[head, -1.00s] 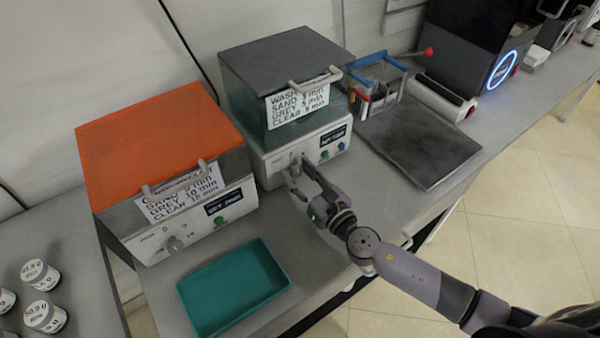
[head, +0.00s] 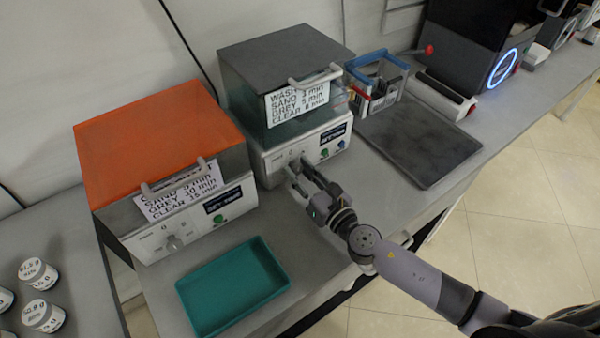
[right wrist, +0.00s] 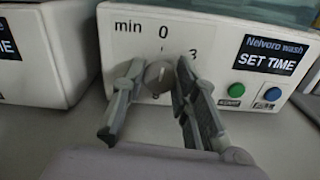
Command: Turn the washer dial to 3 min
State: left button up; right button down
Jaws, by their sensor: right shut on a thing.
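The washer (head: 300,140) is the box with a dark grey lid, a handle and a wash-time card. In the right wrist view its white panel (right wrist: 210,52) reads "Nelvoro wash" and "SET TIME". The grey dial (right wrist: 158,76) sits below the "0", with "3" to its upper right; another mark below it is partly hidden. My right gripper (right wrist: 156,88) is shut on the dial, one finger on each side. In the head view my right gripper (head: 297,170) is at the left part of the washer's front. Which mark the dial points to is unclear. My left gripper is not in view.
A green button (right wrist: 236,90) and a blue button (right wrist: 272,94) are right of the dial. An orange-lidded machine (head: 160,140) with its own dial stands left. A teal tray (head: 235,285) lies in front.

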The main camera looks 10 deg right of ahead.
jog(key=m, duration=0.2)
jog(key=shift+m+b, duration=0.3)
jog(key=shift+b, duration=0.1)
jog(key=m, duration=0.2)
jog(key=shift+m, duration=0.4)
jog(key=m, duration=0.4)
jog(key=shift+d+m, duration=0.1)
jog(key=shift+m, duration=0.3)
jog(key=c, duration=1.3)
grip_release()
jog(key=shift+s+f, duration=0.1)
